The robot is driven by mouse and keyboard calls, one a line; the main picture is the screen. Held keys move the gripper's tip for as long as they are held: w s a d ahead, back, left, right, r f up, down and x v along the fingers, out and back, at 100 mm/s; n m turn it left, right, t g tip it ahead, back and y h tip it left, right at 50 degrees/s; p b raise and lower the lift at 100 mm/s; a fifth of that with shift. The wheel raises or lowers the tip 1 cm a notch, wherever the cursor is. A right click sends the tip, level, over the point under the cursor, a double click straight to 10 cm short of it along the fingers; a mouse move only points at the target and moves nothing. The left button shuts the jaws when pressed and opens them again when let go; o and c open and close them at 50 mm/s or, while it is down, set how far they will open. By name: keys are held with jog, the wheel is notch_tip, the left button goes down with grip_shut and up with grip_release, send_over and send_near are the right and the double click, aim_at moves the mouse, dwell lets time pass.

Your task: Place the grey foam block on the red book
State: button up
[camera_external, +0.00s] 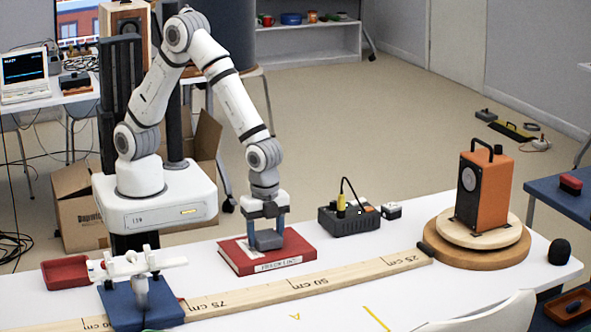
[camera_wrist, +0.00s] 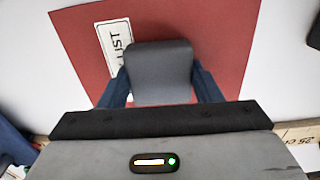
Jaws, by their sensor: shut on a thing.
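The red book (camera_external: 298,249) lies flat on the white table, left of its middle, with a white label on its spine. My gripper (camera_external: 266,236) points straight down over the book and is shut on the grey foam block (camera_external: 266,241). In the wrist view the grey block (camera_wrist: 160,72) sits between my two dark blue fingers, over the red book cover (camera_wrist: 225,45). The block's underside is at or very close to the cover; I cannot tell whether it touches.
A wooden ruler (camera_external: 318,283) runs along the table in front of the book. A dark box with a yellow plug (camera_external: 350,220) stands to its right. An orange speaker (camera_external: 484,188) stands on a round turntable (camera_external: 470,252). A blue stand (camera_external: 141,303) and red tray (camera_external: 66,271) are at left.

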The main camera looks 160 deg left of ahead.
aim_at(266, 235)
jog(key=shift+f, duration=0.15)
jog(key=o, duration=0.9)
jog(key=shift+o, duration=0.2)
notch_tip(266, 235, up, 12)
jog(key=s+d+r+t, duration=0.1)
jog(key=s+d+r, duration=0.2)
jog(key=d, duration=0.3)
jog(key=s+d+r, duration=0.3)
jog(key=d+r, duration=0.1)
jog(key=d, duration=0.2)
jog(key=s+d+t, duration=0.1)
jog(key=s+d, duration=0.9)
jog(key=s, duration=0.2)
jog(key=shift+s+r, duration=0.25)
jog(key=shift+r, duration=0.05)
